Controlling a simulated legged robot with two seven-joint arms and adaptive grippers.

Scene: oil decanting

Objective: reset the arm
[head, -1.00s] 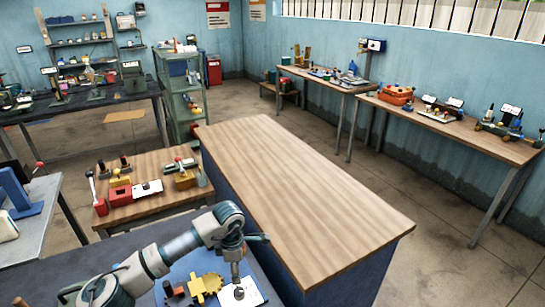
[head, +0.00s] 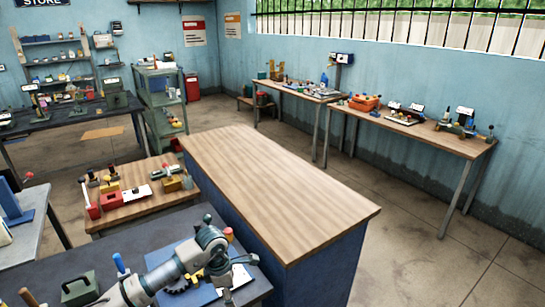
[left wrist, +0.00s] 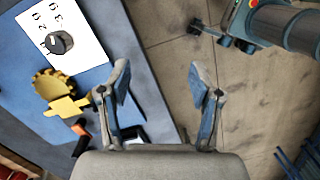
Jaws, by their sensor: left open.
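My left arm (head: 165,278) comes in from the bottom left of the head view, over the dark bench. Its elbow is raised and its end points down near the front edge. Left of the fingers in that view lies a blue mat (left wrist: 115,110) with a white card (left wrist: 85,25) bearing a dark knob, and a yellow gear piece (left wrist: 55,85). My right gripper cannot be made out.
A long wooden-topped counter (head: 275,185) stands beyond the dark bench (head: 62,262). A green box (head: 80,290) is on the bench at left. A small wooden table (head: 140,207) holds red and yellow items. Side tables line the right wall; floor (head: 440,265) at right is clear.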

